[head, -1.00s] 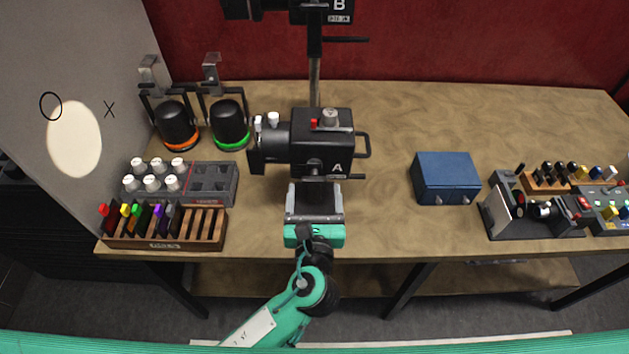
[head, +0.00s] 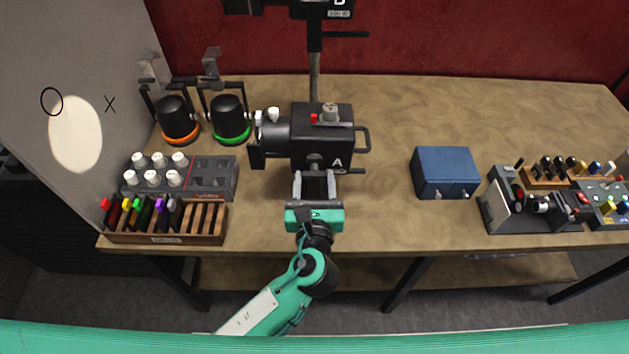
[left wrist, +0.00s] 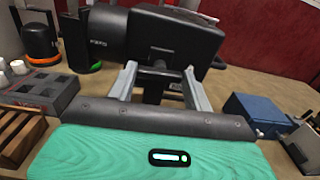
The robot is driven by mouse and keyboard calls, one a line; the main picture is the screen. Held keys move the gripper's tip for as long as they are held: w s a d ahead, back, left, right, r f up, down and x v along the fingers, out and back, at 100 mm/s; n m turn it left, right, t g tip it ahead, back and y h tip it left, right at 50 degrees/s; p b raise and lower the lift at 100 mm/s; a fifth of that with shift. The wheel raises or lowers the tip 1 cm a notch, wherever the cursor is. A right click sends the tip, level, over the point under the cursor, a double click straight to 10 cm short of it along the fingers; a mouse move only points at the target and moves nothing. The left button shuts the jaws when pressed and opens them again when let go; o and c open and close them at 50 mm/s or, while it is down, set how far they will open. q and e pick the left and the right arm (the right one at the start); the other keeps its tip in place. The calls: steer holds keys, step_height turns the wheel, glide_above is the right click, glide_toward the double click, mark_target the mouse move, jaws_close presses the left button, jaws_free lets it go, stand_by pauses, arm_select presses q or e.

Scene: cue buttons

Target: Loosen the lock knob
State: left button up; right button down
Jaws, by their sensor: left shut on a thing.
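The black spotlight marked A (head: 320,122) stands on a pole at the middle of the table. A small round dark knob (head: 314,160) sits on its near side, beside the letter A. My left gripper (head: 315,178) reaches it from the front. In the left wrist view the gripper's two grey fingers (left wrist: 160,72) stand either side of the dark knob (left wrist: 159,65) under the lamp body (left wrist: 165,40). The gripper is shut on the knob; the exact contact is small and partly hidden. My right gripper is not in view.
A second spotlight B (head: 318,8) hangs above on the pole. Left are two black lamps (head: 230,115), a grey tray (head: 215,172) of white knobs and a wooden rack (head: 200,225). A blue box (head: 446,170) and control panels (head: 535,210) are right. The table's back right is clear.

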arm_select(q)
steer(key=n, duration=0.3)
steer(key=shift+n+b, duration=0.3)
steer(key=shift+b, duration=0.05)
steer(key=shift+n+b, duration=0.4)
steer(key=shift+n, duration=1.1)
steer(key=shift+a, duration=0.1)
steer(key=o, duration=1)
